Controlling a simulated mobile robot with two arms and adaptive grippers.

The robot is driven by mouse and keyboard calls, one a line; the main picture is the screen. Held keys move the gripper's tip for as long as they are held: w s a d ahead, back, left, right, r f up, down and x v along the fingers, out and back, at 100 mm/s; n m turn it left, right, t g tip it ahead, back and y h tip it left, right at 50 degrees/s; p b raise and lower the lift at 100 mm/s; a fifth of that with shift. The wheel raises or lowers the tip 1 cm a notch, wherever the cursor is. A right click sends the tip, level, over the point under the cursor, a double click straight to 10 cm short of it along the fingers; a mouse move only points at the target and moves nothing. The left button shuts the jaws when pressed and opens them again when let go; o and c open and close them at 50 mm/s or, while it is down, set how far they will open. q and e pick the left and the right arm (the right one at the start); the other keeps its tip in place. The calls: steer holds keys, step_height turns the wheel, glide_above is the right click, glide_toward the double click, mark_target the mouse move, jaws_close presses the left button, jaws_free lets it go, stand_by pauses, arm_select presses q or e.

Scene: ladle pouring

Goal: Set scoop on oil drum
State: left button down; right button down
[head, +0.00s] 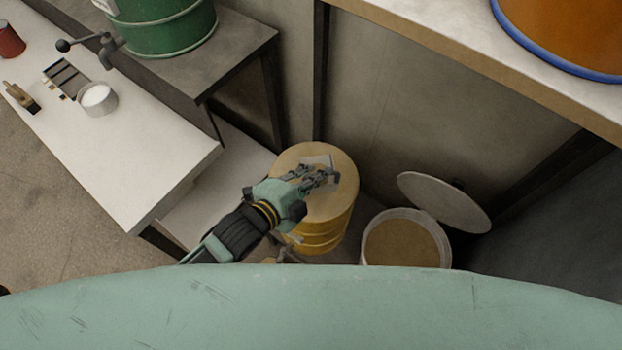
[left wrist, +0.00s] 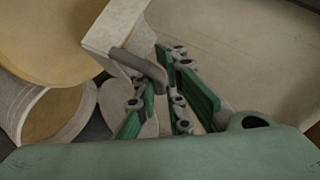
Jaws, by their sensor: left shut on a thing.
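The yellow oil drum (head: 322,235) stands on the floor near the middle of the head view; its round tan top also shows in the left wrist view (left wrist: 45,35). My left gripper (head: 320,178) is over the drum's top and shut on the scoop (head: 318,161). In the left wrist view, the pale scoop (left wrist: 115,25) has its grey handle (left wrist: 138,63) between the fingers (left wrist: 157,88). The scoop overlaps the drum's top in view; I cannot tell whether it touches it. My right gripper is not in view.
An open bucket (head: 402,240) with tan contents stands right of the drum, a round lid (head: 445,201) beside it. A white table (head: 150,165) holds a white cup (head: 98,99). A green drum (head: 165,28) and an orange container (head: 565,35) stand on other surfaces.

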arm_select(q)
steer(key=shift+w+a+f, duration=0.4)
steer(key=shift+w+a, duration=0.1)
steer(key=shift+w, duration=0.05)
steer(key=shift+f, duration=2)
steer(key=c, duration=1.8)
jaws_free()
steer(key=v, duration=1.2)
steer(key=shift+f, duration=0.1)
